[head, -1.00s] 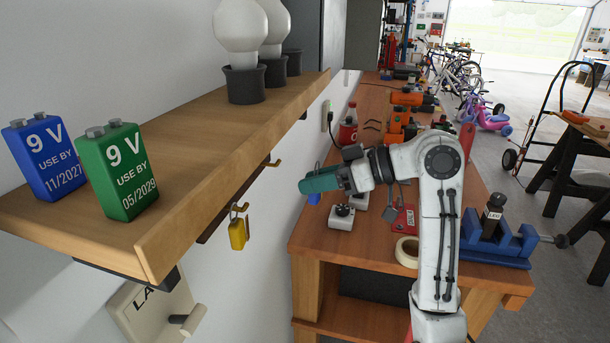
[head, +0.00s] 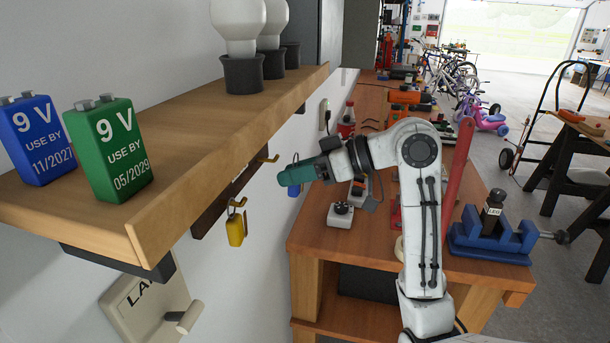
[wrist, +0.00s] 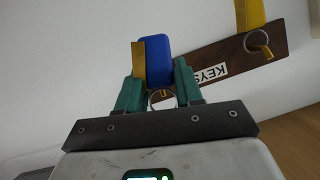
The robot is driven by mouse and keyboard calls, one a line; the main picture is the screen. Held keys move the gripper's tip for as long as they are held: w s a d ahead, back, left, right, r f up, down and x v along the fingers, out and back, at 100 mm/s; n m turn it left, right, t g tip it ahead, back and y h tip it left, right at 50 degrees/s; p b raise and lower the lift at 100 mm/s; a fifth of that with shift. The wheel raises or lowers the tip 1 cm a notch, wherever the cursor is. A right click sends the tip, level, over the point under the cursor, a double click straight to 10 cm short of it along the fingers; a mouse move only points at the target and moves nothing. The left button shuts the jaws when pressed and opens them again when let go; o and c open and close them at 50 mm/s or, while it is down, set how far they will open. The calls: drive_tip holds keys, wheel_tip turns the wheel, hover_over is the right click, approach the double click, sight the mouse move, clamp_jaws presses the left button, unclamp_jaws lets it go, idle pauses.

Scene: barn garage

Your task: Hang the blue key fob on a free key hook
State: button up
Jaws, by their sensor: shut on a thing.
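The blue key fob (head: 294,190) hangs at the teal fingertips of my gripper (head: 284,178). In the wrist view the blue fob (wrist: 155,60) shows beyond the two fingers (wrist: 160,85), with part of a metal ring between them; the gripper is shut on it. A brass-coloured strip (wrist: 138,66) overlaps the fob's left side; I cannot tell if it is a key or a hook. A bare brass hook (head: 269,160) is just left of my gripper in the head view. A yellow fob (head: 236,230) hangs from the nearer hook (head: 238,203).
The dark hook board (head: 212,210), marked KEYS in the wrist view (wrist: 211,73), is on the wall under a wooden shelf (head: 185,200). The shelf holds batteries and bulbs. A workbench (head: 340,238) with a blue vise (head: 490,240) lies below right.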

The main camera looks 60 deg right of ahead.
drive_tip(key=shift+w+a+f+b, duration=0.1)
drive_tip(key=shift+w+a+b, duration=0.2)
drive_tip(key=shift+w, duration=0.4)
drive_tip(key=shift+w+a+f+b, duration=0.1)
drive_tip(key=shift+w+a+b, duration=0.15)
drive_tip(key=shift+w, duration=0.5)
drive_tip(key=shift+w+a+b, duration=0.2)
drive_tip(key=shift+w+a, duration=0.1)
drive_tip(key=shift+w, duration=0.4)
drive_tip(key=shift+w+a+f, duration=0.1)
drive_tip(key=shift+w+f, duration=0.15)
drive_tip(key=shift+f, duration=0.05)
